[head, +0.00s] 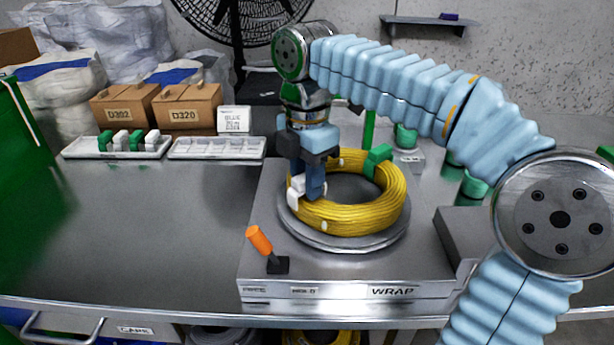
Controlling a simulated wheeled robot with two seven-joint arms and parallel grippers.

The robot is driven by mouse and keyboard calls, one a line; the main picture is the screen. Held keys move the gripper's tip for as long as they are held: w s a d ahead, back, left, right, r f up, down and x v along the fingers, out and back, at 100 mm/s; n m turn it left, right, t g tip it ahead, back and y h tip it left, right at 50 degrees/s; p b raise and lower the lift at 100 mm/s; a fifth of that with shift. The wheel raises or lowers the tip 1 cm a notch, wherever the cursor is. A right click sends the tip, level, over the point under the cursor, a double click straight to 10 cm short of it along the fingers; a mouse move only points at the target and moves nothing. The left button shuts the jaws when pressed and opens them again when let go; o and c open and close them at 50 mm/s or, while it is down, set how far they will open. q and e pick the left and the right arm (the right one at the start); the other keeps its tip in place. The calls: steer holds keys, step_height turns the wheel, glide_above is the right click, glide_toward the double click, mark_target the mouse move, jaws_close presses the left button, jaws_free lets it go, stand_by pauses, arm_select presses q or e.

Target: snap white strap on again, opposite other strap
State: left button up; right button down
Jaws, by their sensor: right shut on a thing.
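A yellow cable coil (365,217) lies flat on a round grey turntable (345,243). A green strap (377,158) sits over the coil's back right part. A white strap (294,193) is at the coil's left side, roughly across from the green one. My right gripper (312,188) points down over the coil's left side and is shut on the white strap. The fingers partly hide the strap, so I cannot tell whether it is seated around the cable. My left gripper is not in view.
The turntable stands on a metal station marked WRAP (392,291), with an orange-handled lever (259,240) at its front left. White trays (118,146) with green and white straps and cardboard boxes (187,106) stand at the back left. The bench's left part is clear.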

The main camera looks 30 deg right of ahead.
steer(key=shift+f, duration=0.2)
stand_by(0.4)
steer(key=c, duration=1.2)
jaws_free()
steer(key=shift+o, duration=0.5)
steer(key=o, duration=0.5)
